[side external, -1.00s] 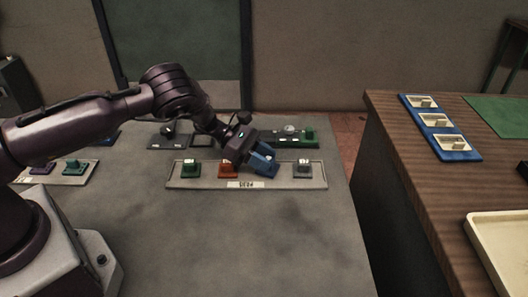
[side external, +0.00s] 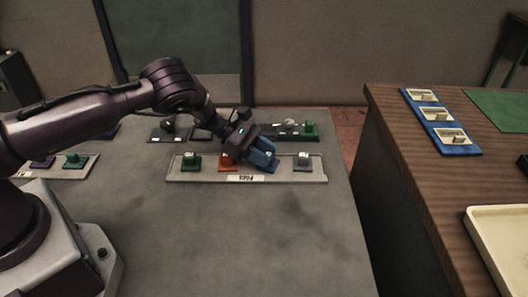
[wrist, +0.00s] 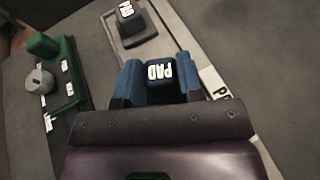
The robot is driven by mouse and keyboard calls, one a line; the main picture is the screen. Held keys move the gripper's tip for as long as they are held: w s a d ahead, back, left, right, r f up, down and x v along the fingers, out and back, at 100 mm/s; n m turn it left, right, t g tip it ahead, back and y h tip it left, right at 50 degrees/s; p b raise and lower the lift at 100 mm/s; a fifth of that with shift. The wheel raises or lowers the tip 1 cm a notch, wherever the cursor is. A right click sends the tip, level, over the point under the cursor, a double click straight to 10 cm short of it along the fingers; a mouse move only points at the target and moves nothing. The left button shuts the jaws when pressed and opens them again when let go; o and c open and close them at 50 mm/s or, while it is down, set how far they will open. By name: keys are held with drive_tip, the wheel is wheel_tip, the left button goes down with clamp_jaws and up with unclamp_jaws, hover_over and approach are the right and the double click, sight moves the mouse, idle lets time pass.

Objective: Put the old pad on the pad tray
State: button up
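The pad tray (side external: 207,177) is a long pale tray in the middle of the table, with a white label on its front edge. A green pad (side external: 192,161), an orange pad (side external: 228,162) and a grey pad (side external: 303,161) stand on it. My gripper (side external: 262,156) is low over the tray between the orange and grey pads. In the wrist view its two blue fingers flank a dark blue pad (wrist: 159,73) marked PAD. I cannot tell whether they press on it. The pad's underside is hidden, so its contact with the tray is unclear.
Behind the tray is a dark fixture with a green block (side external: 310,130) and a grey knob, also in the wrist view (wrist: 42,82). Another pale tray (side external: 85,172) is at left. A wooden bench at right holds a blue rack (side external: 455,147). The front table is clear.

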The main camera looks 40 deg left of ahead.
drive_tip(key=o, duration=0.4)
drive_tip(key=shift+a, duration=0.1)
drive_tip(key=v, duration=1.2)
drive_tip(key=shift+s+a+r, duration=0.15)
drive_tip(key=shift+a+r, duration=0.1)
drive_tip(key=shift+r, duration=0.05)
